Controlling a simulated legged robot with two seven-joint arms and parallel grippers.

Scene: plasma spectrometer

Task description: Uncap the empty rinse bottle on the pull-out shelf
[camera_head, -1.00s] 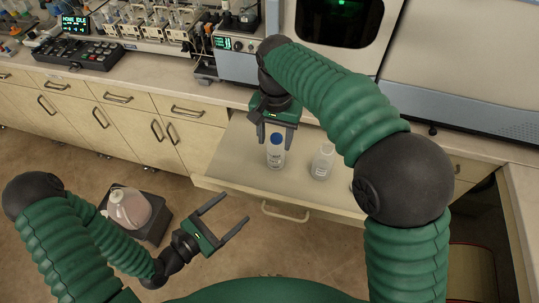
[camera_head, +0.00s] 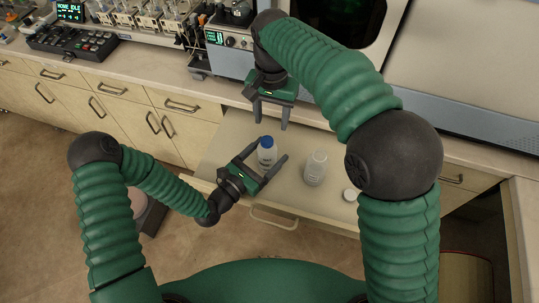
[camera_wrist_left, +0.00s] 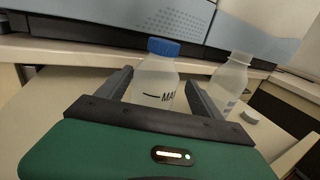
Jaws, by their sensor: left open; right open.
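A translucent bottle with a blue cap (camera_head: 267,152) stands upright on the pull-out shelf (camera_head: 232,135). My left gripper (camera_head: 271,149) is open, with its fingers on either side of this bottle's body. In the left wrist view the blue-capped bottle (camera_wrist_left: 156,80) stands between the fingers, with the letters "MA" showing; contact cannot be told. My right gripper (camera_head: 271,117) is open and empty, above and behind the blue cap, fingers pointing down. A second translucent bottle (camera_head: 316,169), seemingly without a cap, stands to the right. Which bottle is empty is unclear.
A small white cap (camera_head: 350,194) lies on the shelf right of the second bottle, partly beside my right arm. The instrument (camera_head: 455,60) and counter edge (camera_head: 215,92) rise behind the shelf. A pale container (camera_head: 146,212) on the floor is mostly hidden by my left arm.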

